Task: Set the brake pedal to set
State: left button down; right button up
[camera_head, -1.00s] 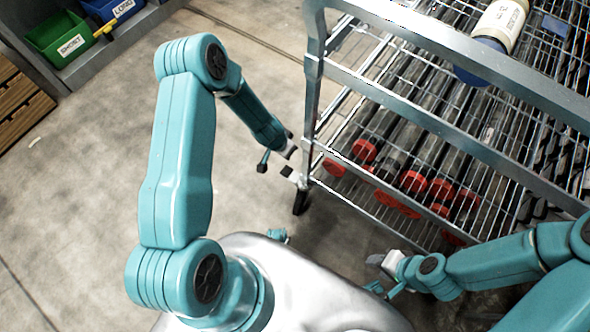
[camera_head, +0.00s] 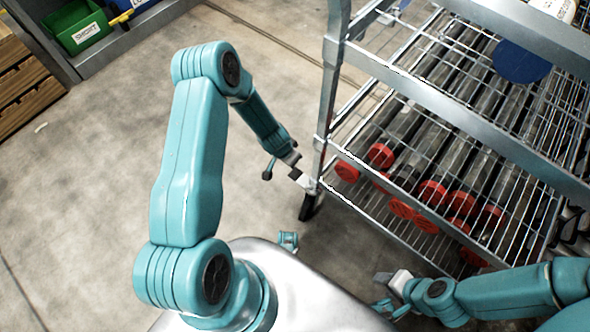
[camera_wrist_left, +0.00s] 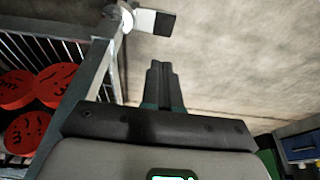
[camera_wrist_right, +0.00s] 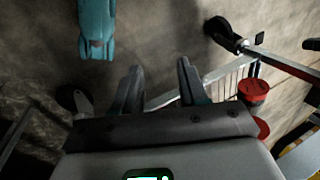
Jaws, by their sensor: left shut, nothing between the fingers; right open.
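The brake pedal (camera_head: 296,174) is a small light bracket with a black end, at the near corner caster (camera_head: 308,206) of the metal rack. In the left wrist view the pedal (camera_wrist_left: 150,21) shows at the top, ahead of the fingers, its black end to the right. Its exact tilt is hard to tell. My left gripper (camera_head: 292,158) is shut and empty, just above the pedal in the head view, with a gap; its fingers (camera_wrist_left: 161,82) show in the left wrist view. My right gripper (camera_head: 384,281) is open and empty near the rack's lower front; its fingers (camera_wrist_right: 160,72) are apart.
The wire-shelf rack (camera_head: 335,75) stands at the right, holding long tubes with red caps (camera_head: 433,193). A blue-ended roll (camera_head: 522,62) lies on top. Green bin (camera_head: 82,28) and wooden drawers (camera_head: 25,75) are at the far left. Concrete floor between is clear.

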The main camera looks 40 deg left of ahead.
pick_arm(q)
jog(key=b+x, duration=0.2)
jog(key=x, duration=0.2)
jog(key=b+x, duration=0.2)
jog(key=x, duration=0.3)
jog(key=s+b+x, duration=0.1)
jog(key=b+x, duration=0.1)
jog(key=x, duration=0.3)
jog(key=shift+s+f, duration=0.1)
pick_arm(e)
notch_tip(320, 180, down, 6)
jog(key=w+d, duration=0.1)
jog(key=shift+m, duration=0.3)
jog(key=shift+f, duration=0.1)
pick_arm(q)
jog(key=shift+a+f, duration=0.3)
jog(key=shift+f, duration=0.1)
pick_arm(e)
jog(key=shift+a, duration=0.25)
pick_arm(q)
jog(key=shift+f, duration=0.2)
jog(key=shift+a+f+b, duration=0.45)
jog(key=shift+f+b, duration=0.25)
jog(key=shift+f, duration=0.2)
pick_arm(e)
jog(key=shift+w+a+f+t, duration=0.2)
jog(key=shift+f+t, duration=0.1)
jog(key=shift+f, duration=0.1)
jog(key=shift+r, duration=0.1)
